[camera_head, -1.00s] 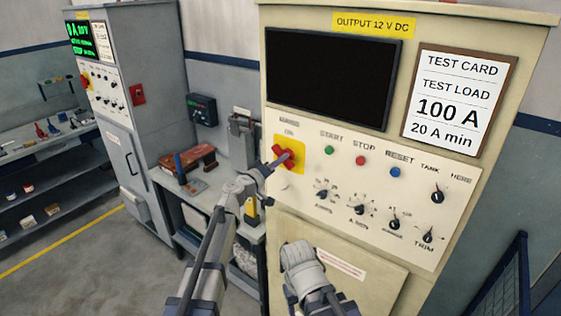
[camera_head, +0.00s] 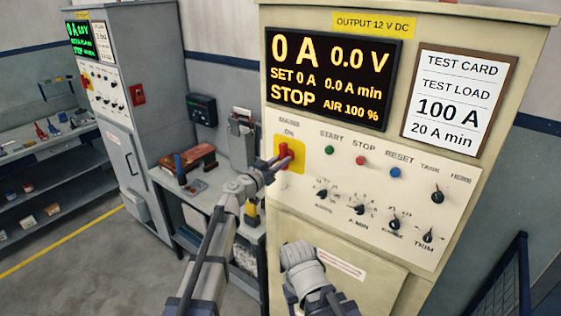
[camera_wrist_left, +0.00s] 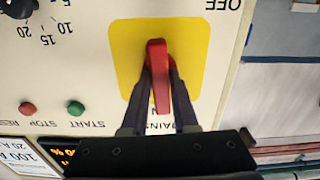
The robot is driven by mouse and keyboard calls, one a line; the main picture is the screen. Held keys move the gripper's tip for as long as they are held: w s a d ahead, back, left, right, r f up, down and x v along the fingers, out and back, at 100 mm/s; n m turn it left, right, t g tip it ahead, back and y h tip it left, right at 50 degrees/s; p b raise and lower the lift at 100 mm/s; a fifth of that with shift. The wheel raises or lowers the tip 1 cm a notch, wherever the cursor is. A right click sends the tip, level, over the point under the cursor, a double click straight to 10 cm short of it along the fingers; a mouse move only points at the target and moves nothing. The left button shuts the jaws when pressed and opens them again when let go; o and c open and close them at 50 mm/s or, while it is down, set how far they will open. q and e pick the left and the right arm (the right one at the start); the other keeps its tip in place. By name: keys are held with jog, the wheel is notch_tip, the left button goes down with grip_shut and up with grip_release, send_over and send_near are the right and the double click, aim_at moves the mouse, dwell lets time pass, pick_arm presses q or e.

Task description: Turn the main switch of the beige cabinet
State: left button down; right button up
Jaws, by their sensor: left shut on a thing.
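The beige cabinet (camera_head: 470,75) stands at the right in the head view. Its main switch is a red handle (camera_head: 284,149) on a yellow plate (camera_head: 299,158). The handle stands upright, in line with the ON mark above it. My left gripper (camera_head: 277,163) is shut on the handle. In the left wrist view, upside down, the handle (camera_wrist_left: 158,60) lies between the two dark fingers of my left gripper (camera_wrist_left: 157,80), with OFF at the far end and MAINS ON partly hidden behind the fingers. The display (camera_head: 325,78) is lit, reading 0 A, 0.0 V and STOP.
Green (camera_head: 329,150), red (camera_head: 361,160) and blue (camera_head: 395,172) buttons and several black knobs sit right of the switch. My right arm is low before the cabinet door, its fingers unseen. A bench (camera_head: 205,199) and grey cabinet (camera_head: 150,80) stand left.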

pick_arm(q)
jog(key=shift+m, duration=0.5)
jog(key=c, duration=0.7)
grip_release()
jog(key=v, duration=0.7)
jog(key=shift+s+a, duration=0.25)
jog(key=shift+s, duration=0.05)
